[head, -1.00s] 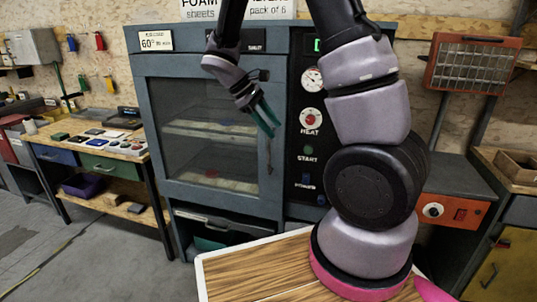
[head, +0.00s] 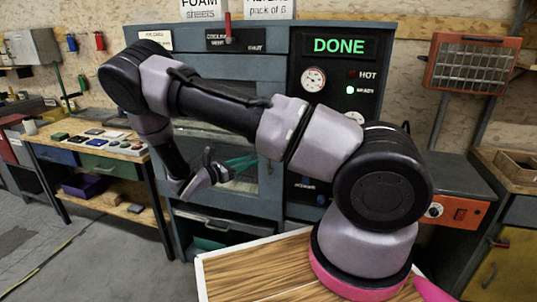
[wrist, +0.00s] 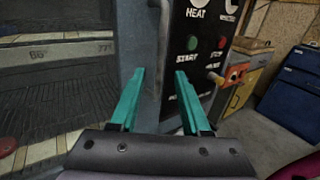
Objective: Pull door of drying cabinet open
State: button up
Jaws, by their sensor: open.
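The grey-blue drying cabinet (head: 292,225) stands in front of me. Its glass door (head: 225,200) looks shut, though my arm covers much of it in the head view. The upright door handle (wrist: 161,35) shows in the wrist view, beyond and between my fingertips. My gripper (head: 250,161) has teal fingers and is in front of the door, near its right edge. In the wrist view my gripper (wrist: 160,76) is open and empty, pointing at the handle side of the door. I cannot tell the exact gap to the handle.
The control panel (head: 330,75) reads DONE, with a green light by READY. A red lever (head: 228,30) stands at the cooling vent label. A workbench (head: 95,145) is on the left, an orange-framed heater (head: 473,63) on the right. Bare floor (head: 110,250) lies front left.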

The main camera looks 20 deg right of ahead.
jog(key=x, duration=0.9)
jog(key=shift+d, duration=0.4)
grip_shut()
jog(key=shift+w, duration=0.1)
dwell(0.8)
